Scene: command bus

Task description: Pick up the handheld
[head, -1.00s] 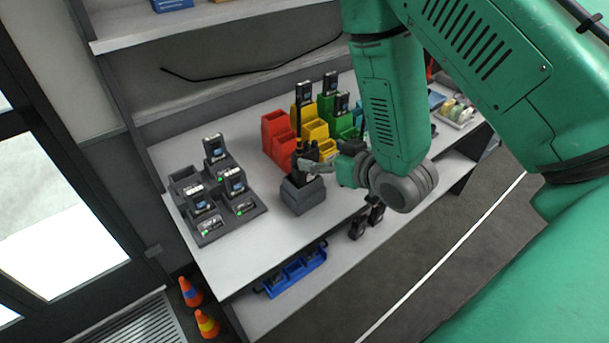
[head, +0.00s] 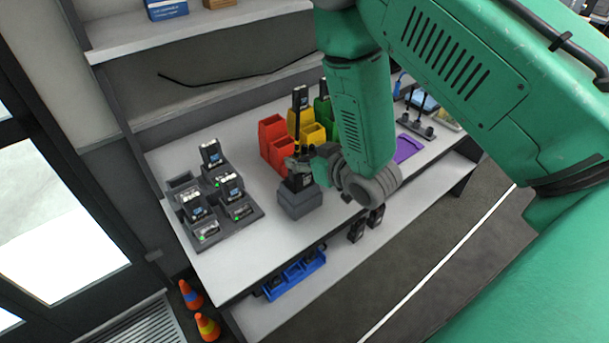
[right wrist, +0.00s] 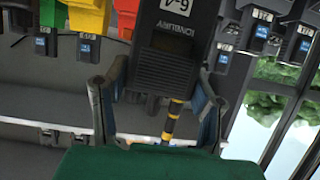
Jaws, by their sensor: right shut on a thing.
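A black handheld (head: 299,182) stands upright in a grey block-shaped holder (head: 301,205) near the front edge of the table. My right gripper (head: 303,162) is shut on its upper part, coming from the right. In the right wrist view the dark handheld (right wrist: 168,65), with a white label, sits between the two fingers of the right gripper (right wrist: 158,88). In the head view the fingers hide part of the handheld. My left gripper is not in view.
Red (head: 274,142) and yellow (head: 311,133) bins stand close behind the holder. A grey charging dock (head: 218,220) with several handhelds is at left. A blue tray (head: 297,277) lies on the lower shelf. Bare white tabletop (head: 262,245) lies left and front of the holder.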

